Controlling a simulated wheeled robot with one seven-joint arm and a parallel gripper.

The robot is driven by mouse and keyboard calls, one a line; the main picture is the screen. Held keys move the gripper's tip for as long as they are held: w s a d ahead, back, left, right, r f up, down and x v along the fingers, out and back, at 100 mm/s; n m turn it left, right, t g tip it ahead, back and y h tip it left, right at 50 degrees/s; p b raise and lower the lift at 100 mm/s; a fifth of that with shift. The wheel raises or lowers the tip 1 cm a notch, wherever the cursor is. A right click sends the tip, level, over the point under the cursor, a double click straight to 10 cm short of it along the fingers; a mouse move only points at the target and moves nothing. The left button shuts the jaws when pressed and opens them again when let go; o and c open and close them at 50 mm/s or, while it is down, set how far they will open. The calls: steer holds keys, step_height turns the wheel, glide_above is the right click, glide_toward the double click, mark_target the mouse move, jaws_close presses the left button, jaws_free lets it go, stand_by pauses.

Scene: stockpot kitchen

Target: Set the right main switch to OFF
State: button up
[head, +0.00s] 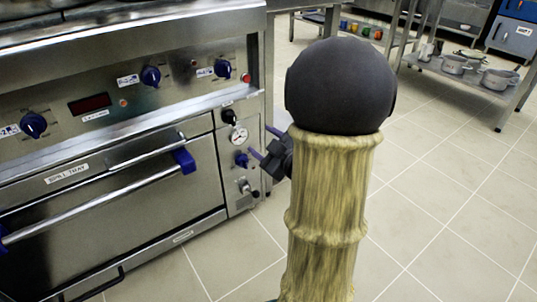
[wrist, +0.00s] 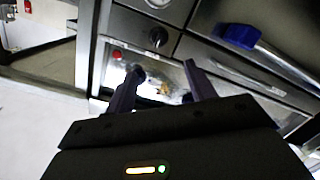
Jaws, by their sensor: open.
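The steel range has a narrow right-hand panel (head: 233,172). It carries a blue knob (head: 241,159) under a round gauge (head: 239,135), and a lever with a dark end (head: 250,191) lower down. The knob also shows as a dark round shape in the wrist view (wrist: 155,38). I cannot read which control is the right main switch or its setting. My gripper (head: 263,142) is open and empty, just right of this panel. In the wrist view my gripper (wrist: 164,70) has its fingers apart before a shiny lower panel; I see no contact.
A drawer with a bar handle and blue end bracket (head: 184,160) sits left of the panel; the bracket is large in the wrist view (wrist: 240,37). More blue knobs (head: 150,75) line the upper front. A shelf with pots (head: 453,64) stands back right. Floor is clear.

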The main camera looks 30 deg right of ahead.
steer(key=s+b, duration=0.2)
steer(key=b, duration=0.2)
stand_by(0.7)
